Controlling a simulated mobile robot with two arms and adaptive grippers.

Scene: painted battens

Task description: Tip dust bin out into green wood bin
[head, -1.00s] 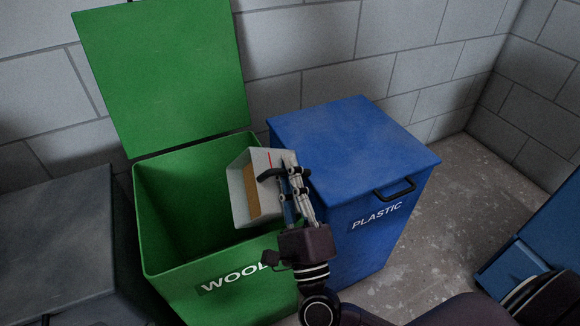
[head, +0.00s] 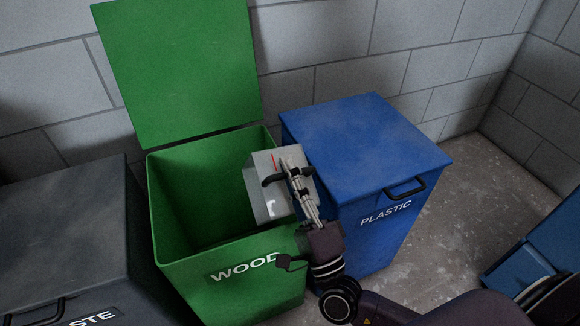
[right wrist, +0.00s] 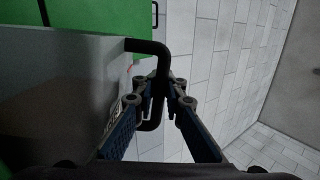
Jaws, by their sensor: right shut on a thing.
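The dust bin (head: 267,204) is a small pale grey box with a black handle. My right gripper (head: 291,172) is shut on that handle, which also shows between the fingers in the right wrist view (right wrist: 152,47). The dust bin is tilted over the right part of the green wood bin (head: 192,290); its mouth faces away from the head camera, so its inside is hidden. The green bin is marked WOOD and its lid (head: 180,75) stands up at the back. No contents show in the visible part of the green bin. My left gripper is not in view.
A closed blue bin (head: 370,145) marked PLASTIC stands just right of the green one. A closed dark grey bin (head: 60,235) stands on the left. A block wall (head: 330,40) is close behind. Bare floor (head: 455,220) shows at the right.

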